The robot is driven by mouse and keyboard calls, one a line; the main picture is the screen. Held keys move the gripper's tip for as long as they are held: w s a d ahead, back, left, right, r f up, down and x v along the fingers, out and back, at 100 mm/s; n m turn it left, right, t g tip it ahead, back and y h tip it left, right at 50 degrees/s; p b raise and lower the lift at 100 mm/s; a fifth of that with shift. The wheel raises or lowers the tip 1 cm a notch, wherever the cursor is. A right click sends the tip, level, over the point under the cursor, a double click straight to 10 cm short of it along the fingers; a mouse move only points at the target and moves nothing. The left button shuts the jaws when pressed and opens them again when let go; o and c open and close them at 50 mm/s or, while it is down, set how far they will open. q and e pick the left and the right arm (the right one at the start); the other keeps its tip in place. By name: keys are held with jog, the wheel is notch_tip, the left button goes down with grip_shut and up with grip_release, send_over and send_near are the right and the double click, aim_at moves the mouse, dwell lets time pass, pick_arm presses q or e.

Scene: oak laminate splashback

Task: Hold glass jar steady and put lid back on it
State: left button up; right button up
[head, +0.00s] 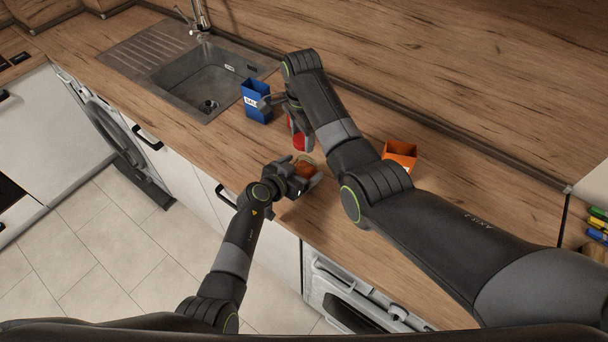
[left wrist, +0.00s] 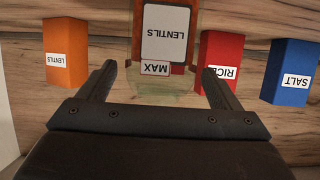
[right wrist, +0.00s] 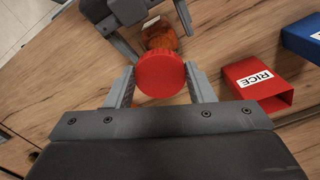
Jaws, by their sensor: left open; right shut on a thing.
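The glass jar (head: 307,166) stands on the worktop, holding orange lentils. In the left wrist view the jar (left wrist: 166,35) shows a LENTILS label and a MAX mark, and it appears upside down in the picture. My left gripper (left wrist: 162,74) is open with a finger on each side of the jar. My right gripper (right wrist: 160,72) is shut on the red round lid (right wrist: 160,76). The lid is apart from the jar. In the head view the right arm partly hides the lid (head: 299,142).
A blue salt box (head: 256,101) stands near the sink (head: 205,80). A red rice box (right wrist: 256,86) is beside it. An orange lentils box (head: 401,153) stands right of my right arm. The worktop's front edge runs close to the jar.

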pick_arm(q)
jog(key=shift+x, duration=0.95)
jog(key=shift+c, duration=0.2)
jog(key=c, duration=1.4)
pick_arm(e)
jog(key=shift+f, duration=2.5)
